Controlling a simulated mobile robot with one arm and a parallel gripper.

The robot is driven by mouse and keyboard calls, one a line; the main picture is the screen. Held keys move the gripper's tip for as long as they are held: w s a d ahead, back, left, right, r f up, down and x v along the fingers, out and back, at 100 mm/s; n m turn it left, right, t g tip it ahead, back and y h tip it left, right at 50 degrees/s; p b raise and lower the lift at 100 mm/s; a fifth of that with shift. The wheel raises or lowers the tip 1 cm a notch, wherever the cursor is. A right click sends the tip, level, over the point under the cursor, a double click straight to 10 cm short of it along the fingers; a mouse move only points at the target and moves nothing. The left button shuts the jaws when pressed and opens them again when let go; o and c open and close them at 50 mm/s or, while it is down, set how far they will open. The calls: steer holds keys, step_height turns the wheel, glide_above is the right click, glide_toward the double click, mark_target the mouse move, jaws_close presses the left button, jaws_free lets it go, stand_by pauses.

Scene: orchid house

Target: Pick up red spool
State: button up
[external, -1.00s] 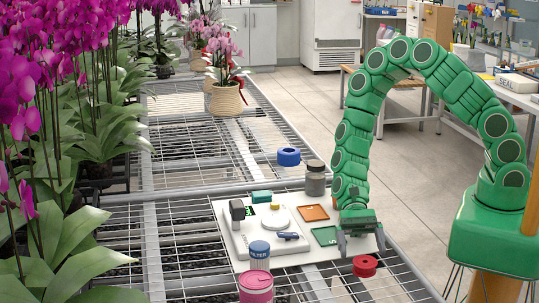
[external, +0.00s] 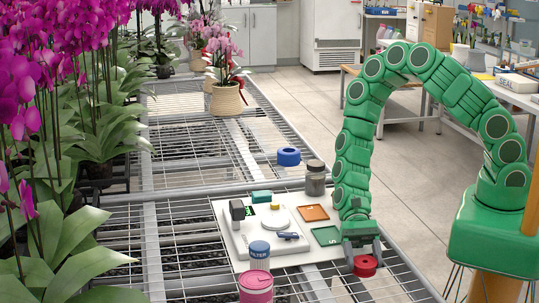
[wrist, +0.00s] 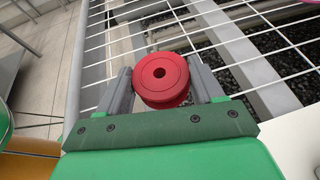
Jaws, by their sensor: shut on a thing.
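The red spool (external: 365,266) is at the front right of the wire bench, just past the white board's edge. My gripper (external: 364,262) is lowered over it from above, with its fingers around its sides. In the wrist view the spool (wrist: 161,80) shows its round face with a dark centre hole. It sits between the two grey fingers of my gripper (wrist: 162,85), which are shut on it. Whether the spool still touches the wire mesh is hard to tell.
The white board (external: 225,215) carries an orange square (external: 315,213), a green square (external: 326,236) and several small items. A dark jar (external: 315,180), a blue ring (external: 288,157), a blue-lidded jar (external: 259,255) and a pink tin (external: 256,287) stand nearby. Orchids fill the left.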

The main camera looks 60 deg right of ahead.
mark_target(364, 258)
step_height(364, 258, up, 18)
stand_by(1.2)
